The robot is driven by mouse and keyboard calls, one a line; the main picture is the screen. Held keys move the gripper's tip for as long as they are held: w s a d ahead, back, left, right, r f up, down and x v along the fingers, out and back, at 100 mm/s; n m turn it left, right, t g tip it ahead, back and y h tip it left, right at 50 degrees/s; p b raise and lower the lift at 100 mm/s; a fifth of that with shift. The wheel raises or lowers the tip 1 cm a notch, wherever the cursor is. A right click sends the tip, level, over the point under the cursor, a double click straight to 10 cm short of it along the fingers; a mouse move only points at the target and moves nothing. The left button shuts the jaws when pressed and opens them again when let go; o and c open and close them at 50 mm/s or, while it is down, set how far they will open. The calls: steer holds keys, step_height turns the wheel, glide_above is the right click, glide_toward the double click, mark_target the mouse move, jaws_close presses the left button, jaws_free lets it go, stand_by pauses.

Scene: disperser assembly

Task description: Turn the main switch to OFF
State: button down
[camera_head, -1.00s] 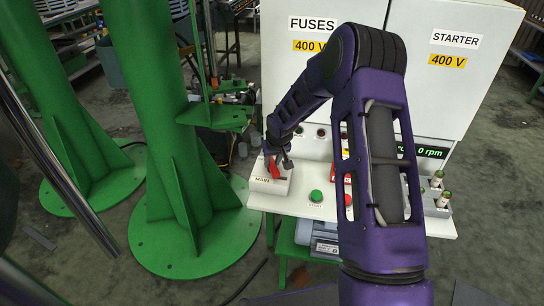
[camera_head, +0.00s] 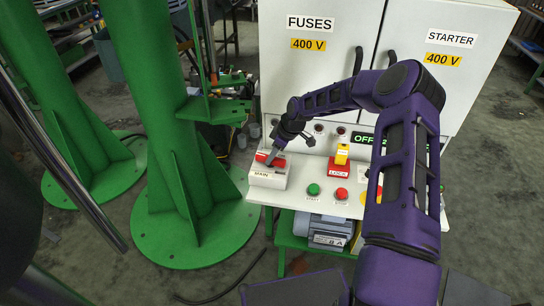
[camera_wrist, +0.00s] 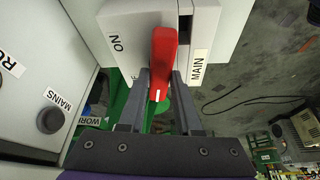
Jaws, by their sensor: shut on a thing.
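The main switch has a red handle (camera_head: 270,159) on a white box (camera_head: 268,178) labelled MAIN, at the left end of the white console. In the wrist view the red handle (camera_wrist: 162,62) lies between the two fingers of my gripper (camera_wrist: 160,92), which is shut on it. The handle's free end points toward my palm, away from the ON mark (camera_wrist: 117,44). A letter at the left finger's edge looks like part of another mark, mostly hidden. In the head view my gripper (camera_head: 274,157) is at the handle, which lies low over the box.
A green START button (camera_head: 313,190), a red button (camera_head: 342,194) and a yellow switch on a red LOCAL plate (camera_head: 340,165) are to the right. A green-lettered display is partly hidden by my arm. A green column (camera_head: 170,130) stands left. Cabinet doors rise behind.

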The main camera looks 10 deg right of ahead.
steer(key=shift+n+g+b, duration=0.3)
steer(key=shift+n+b, duration=0.05)
steer(key=shift+n, duration=0.65)
steer(key=c, duration=0.6)
jaws_free()
steer(key=v, duration=1.7)
steer(key=shift+d+r+p, duration=0.15)
steer(key=shift+d+p, duration=0.1)
steer(key=shift+p, duration=0.1)
steer(key=shift+w, duration=0.1)
